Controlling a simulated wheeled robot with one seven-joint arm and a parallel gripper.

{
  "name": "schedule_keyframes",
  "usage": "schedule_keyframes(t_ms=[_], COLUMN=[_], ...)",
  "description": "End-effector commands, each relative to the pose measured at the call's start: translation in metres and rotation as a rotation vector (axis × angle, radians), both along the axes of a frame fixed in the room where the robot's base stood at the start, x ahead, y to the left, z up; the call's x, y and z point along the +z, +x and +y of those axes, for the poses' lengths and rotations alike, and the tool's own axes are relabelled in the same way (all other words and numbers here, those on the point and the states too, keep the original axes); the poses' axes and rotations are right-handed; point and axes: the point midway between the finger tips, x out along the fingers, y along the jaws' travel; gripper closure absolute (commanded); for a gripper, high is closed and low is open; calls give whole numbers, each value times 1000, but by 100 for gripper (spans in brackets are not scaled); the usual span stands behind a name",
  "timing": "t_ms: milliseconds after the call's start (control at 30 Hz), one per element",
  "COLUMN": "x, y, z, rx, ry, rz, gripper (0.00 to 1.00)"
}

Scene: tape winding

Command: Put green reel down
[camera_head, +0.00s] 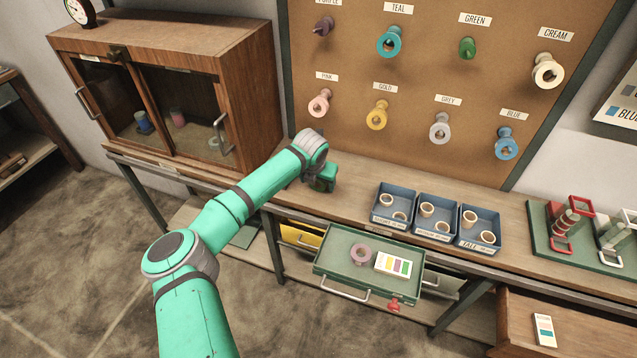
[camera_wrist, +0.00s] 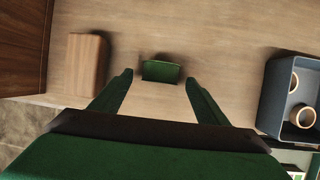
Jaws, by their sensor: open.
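In the wrist view a small green piece (camera_wrist: 161,71), which looks like the green reel, rests on the wooden bench top (camera_wrist: 140,25). My gripper (camera_wrist: 158,77) is open, with one finger on each side of it and a visible gap to both. In the head view my gripper (camera_head: 322,178) is low over the bench, right of the cabinet, and the reel cannot be told apart from it there. On the pegboard (camera_head: 400,70) the peg under the GREEN label (camera_head: 467,48) looks bare.
A wooden block (camera_wrist: 87,65) lies left of my gripper, near the cabinet (camera_head: 250,90). Blue bins with tape rolls (camera_head: 437,232) stand to the right. An open green drawer (camera_head: 335,262) below holds a purple reel (camera_head: 360,254) and a colour card (camera_head: 394,263).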

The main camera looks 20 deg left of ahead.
Motion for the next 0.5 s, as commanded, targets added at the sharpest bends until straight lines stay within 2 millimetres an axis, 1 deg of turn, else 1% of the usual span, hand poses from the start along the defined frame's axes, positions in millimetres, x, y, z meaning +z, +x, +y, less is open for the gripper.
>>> schedule_keyframes(t_ms=[100, 300, 333, 367, 400, 500], x=[-6, -6, -6, -6, -6, -6], y=[2, 2, 2, 2, 2, 2], z=[1, 1, 1, 1, 1, 1], rx=[0, -1, -1, -1, -1, -1], ry=[0, 0, 0, 0, 0, 0], rz=[1, 0, 0, 0, 0, 0], gripper=[32, 32, 36, 44, 53, 76])
